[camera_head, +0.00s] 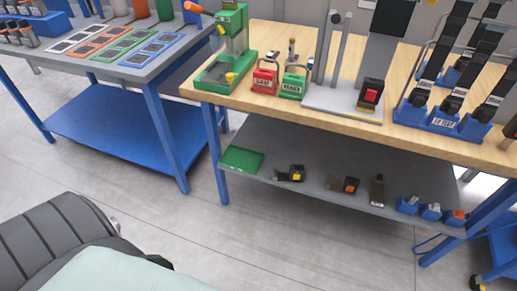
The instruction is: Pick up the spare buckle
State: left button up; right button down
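Neither of my grippers is in view. Several buckles show, and I cannot tell which one is the spare. On the grey lower shelf (320,205) lie a black buckle with a yellow button (297,173), a black buckle with an orange-red button (350,186) and a dark buckle with a pale end (377,191). A black buckle with a red button (370,93) stands on the grey plate (318,97) of a fixture on the wooden bench top. A labelled blue rack (443,122) at the right holds several black buckles with straps.
The shelf also holds a green tray (241,160) and small blue bins (430,212). A green press (226,72) and red (264,82) and green (293,86) labelled blocks stand on the bench. A blue-legged table (155,62) is left; a dark ribbed seat-like shape (60,240) fills the lower left. Grey floor lies between.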

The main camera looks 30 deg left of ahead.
aim_at(280, 177)
jog(key=u, duration=0.7)
